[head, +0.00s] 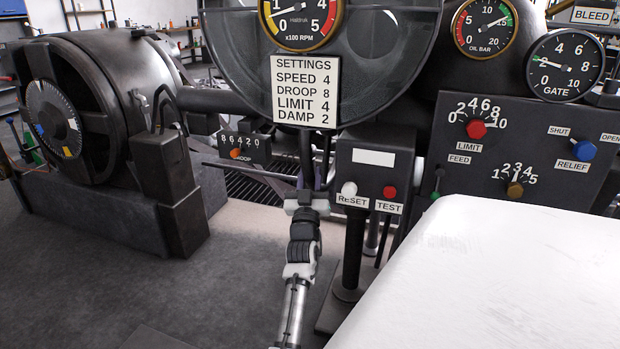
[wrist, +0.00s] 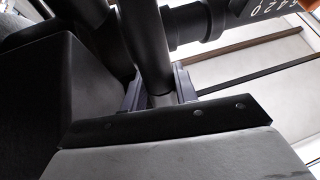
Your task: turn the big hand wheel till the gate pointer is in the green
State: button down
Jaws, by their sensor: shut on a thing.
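The gate gauge (head: 565,65) is at the upper right in the head view. Its pointer lies toward the left, near 2, with a small green mark beside that figure; I cannot tell whether the tip is within the green. A large dark round rim (head: 225,60), cut off at the top, surrounds the RPM gauge and may be the big hand wheel. My gripper (head: 306,188) is below it, shut on a dark upright bar (head: 306,150). In the wrist view the fingers (wrist: 160,92) stand either side of a dark cylinder (wrist: 153,50). Its upper end is hidden in the head view.
A settings plate (head: 305,90) hangs just above the bar. The reset and test box (head: 375,160) is close on the right, the droop dial (head: 240,150) on the left. A white surface (head: 480,290) fills the lower right. Grey floor (head: 130,285) is open at lower left.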

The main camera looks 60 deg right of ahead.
jog(key=c, duration=1.1)
grip_release()
jog(key=shift+d+f, duration=0.1)
jog(key=shift+f, duration=0.1)
jog(key=shift+r, duration=0.1)
